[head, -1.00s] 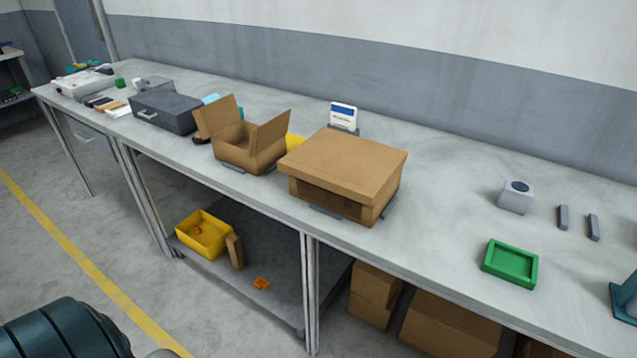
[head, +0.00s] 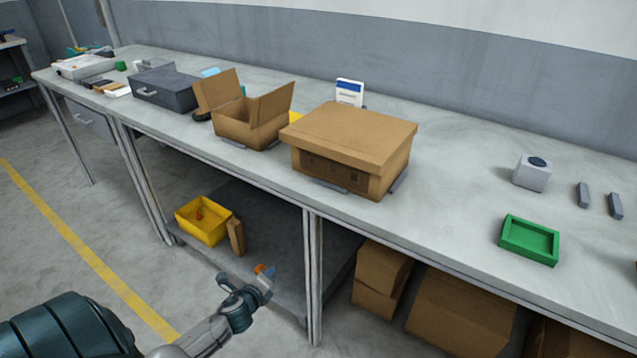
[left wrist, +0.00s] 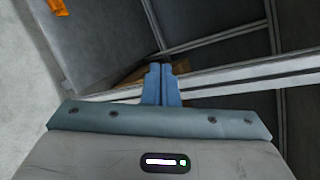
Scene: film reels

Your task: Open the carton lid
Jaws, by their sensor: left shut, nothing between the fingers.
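A brown carton (head: 345,165) with a flat, closed lid (head: 352,128) stands on the grey workbench, right of the middle in the head view. The lid overhangs the carton's walls. My left gripper (head: 267,280) is low in front of the bench, below the tabletop and well apart from the carton. In the left wrist view the blue fingers (left wrist: 161,84) are together with nothing between them. The carton does not show clearly in the left wrist view. My right gripper is in neither view.
An open carton (head: 250,125) with raised flaps stands left of the closed one. A green tray (head: 529,241) and a grey block (head: 532,173) lie to the right. A yellow bin (head: 203,222) sits on the lower shelf. The bench's front edge and legs (head: 315,270) are near my left arm.

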